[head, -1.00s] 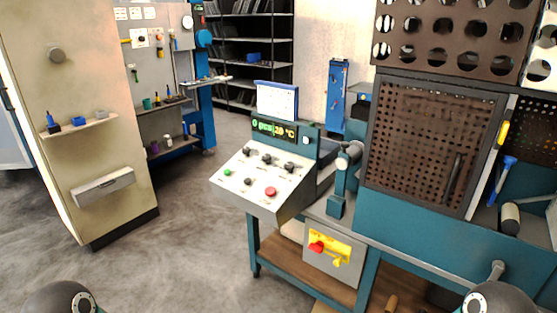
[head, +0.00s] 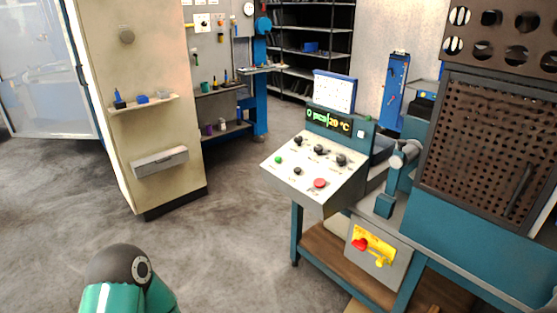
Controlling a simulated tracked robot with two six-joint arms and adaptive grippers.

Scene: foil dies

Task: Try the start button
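The green start button (head: 278,160) is on the upper left of the sloped white control panel (head: 290,179) in the head view. A larger red button (head: 320,183) is at the panel's lower right, with several black knobs between and above them. Above the panel, a display (head: 329,121) shows green and yellow characters reading about "0 pcs" and "20 °C". Part of my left arm shows at the bottom left, well short of the panel. Neither gripper is in view.
A yellow plate with a red switch (head: 360,244) is on a grey box below the panel. A blue-framed bench (head: 450,245) with a perforated guard (head: 485,140) stands at right. A beige cabinet (head: 150,80) stands at left. Open concrete floor (head: 225,235) lies between.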

